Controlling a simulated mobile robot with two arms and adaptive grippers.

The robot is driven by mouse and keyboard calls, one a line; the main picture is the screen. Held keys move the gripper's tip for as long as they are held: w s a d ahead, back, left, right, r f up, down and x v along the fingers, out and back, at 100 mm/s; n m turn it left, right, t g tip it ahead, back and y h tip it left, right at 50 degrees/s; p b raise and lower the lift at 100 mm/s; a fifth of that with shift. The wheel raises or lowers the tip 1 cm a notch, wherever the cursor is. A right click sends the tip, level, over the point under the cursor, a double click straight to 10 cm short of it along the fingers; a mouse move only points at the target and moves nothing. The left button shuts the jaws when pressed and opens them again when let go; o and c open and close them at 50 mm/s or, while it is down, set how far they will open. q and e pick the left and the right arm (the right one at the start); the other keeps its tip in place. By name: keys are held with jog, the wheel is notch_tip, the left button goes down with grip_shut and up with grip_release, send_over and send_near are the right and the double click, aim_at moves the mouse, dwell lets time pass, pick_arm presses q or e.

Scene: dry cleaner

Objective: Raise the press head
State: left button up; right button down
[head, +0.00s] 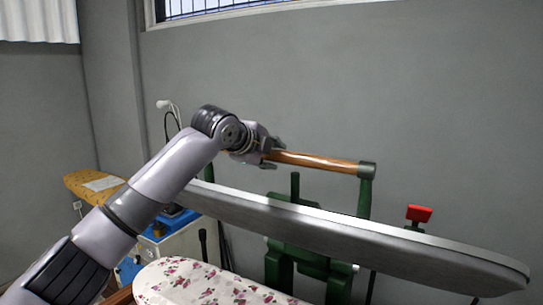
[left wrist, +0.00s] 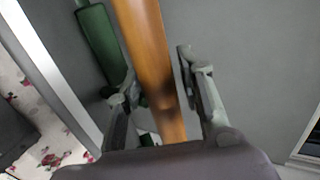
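The press head (head: 350,235) is a long grey padded board with a pale top edge. It is up above the floral-covered lower board (head: 195,283), with a clear gap between them. Its wooden handle bar (head: 315,160) runs above it to a green bracket (head: 366,170). My left gripper (head: 272,155) is at the bar's left part, one finger above and one below. In the left wrist view the bar (left wrist: 148,50) passes between the fingers (left wrist: 158,85), with a gap visible beside the right finger. The gripper looks open around it. My right gripper is not in view.
The press's green frame (head: 310,262) stands behind the head. An ironing board (head: 92,186) and a white unit with a blue top (head: 178,226) stand at the left. The grey wall (head: 430,90) closes off the back.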

pick_arm(q)
jog(key=shift+o, duration=0.7)
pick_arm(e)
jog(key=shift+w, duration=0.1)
pick_arm(q)
jog(key=shift+s+a, duration=0.1)
jog(key=v, duration=1.1)
jog(key=shift+s+r, duration=0.2)
jog(key=shift+s, duration=0.15)
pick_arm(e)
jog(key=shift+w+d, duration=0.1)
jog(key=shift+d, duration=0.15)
pick_arm(q)
jog(key=shift+a+f, duration=0.1)
